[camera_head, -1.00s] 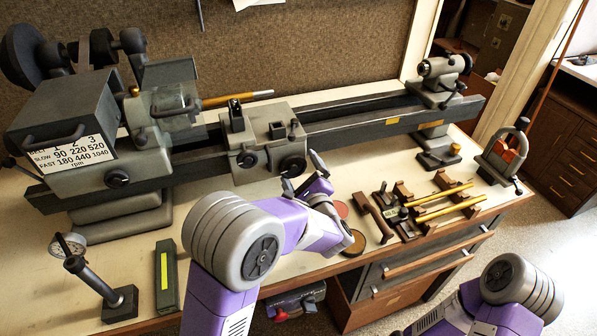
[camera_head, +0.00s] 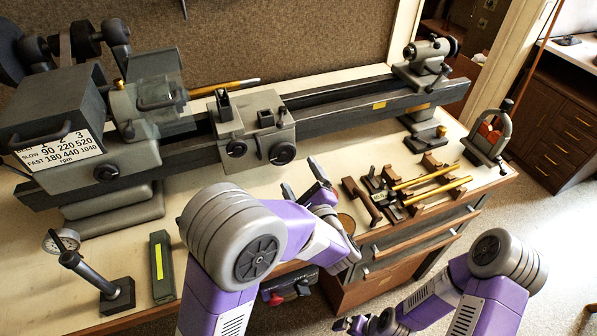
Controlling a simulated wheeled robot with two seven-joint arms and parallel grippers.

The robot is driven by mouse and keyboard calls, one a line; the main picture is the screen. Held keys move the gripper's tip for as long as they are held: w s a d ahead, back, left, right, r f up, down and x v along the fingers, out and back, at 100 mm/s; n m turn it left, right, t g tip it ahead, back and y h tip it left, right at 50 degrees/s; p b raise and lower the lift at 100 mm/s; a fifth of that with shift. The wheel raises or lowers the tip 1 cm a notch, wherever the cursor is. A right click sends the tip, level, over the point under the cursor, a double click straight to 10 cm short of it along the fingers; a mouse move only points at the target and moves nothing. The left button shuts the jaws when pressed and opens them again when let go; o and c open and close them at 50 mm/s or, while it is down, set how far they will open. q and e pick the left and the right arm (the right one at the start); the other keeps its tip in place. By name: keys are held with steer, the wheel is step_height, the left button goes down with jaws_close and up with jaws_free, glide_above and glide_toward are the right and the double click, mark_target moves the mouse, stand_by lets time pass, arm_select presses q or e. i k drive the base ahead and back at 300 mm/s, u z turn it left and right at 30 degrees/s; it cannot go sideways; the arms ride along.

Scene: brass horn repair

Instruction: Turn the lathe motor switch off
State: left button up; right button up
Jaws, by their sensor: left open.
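The grey lathe (camera_head: 330,120) runs along the back of the bench, with its headstock (camera_head: 60,110) and speed plate at the left. Below the bench's front edge is a dark box with a red knob (camera_head: 275,298), partly hidden behind my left arm; I cannot tell for sure whether it is the motor switch. My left gripper (camera_head: 304,180) is open and empty, in front of the lathe carriage (camera_head: 250,125) and left of the wooden rack. My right gripper (camera_head: 362,324) shows low at the bottom edge, beside the drawers; its fingers are unclear.
A wooden rack with yellow rods (camera_head: 425,190) stands on the bench right of my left gripper. A red-padded clamp (camera_head: 490,135) stands at the right end. A dial gauge stand (camera_head: 90,275) and a green-grey block (camera_head: 162,267) are at the front left. Drawers (camera_head: 410,245) sit under the bench.

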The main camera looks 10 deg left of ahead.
mark_target(301, 287)
steer(key=k, duration=1)
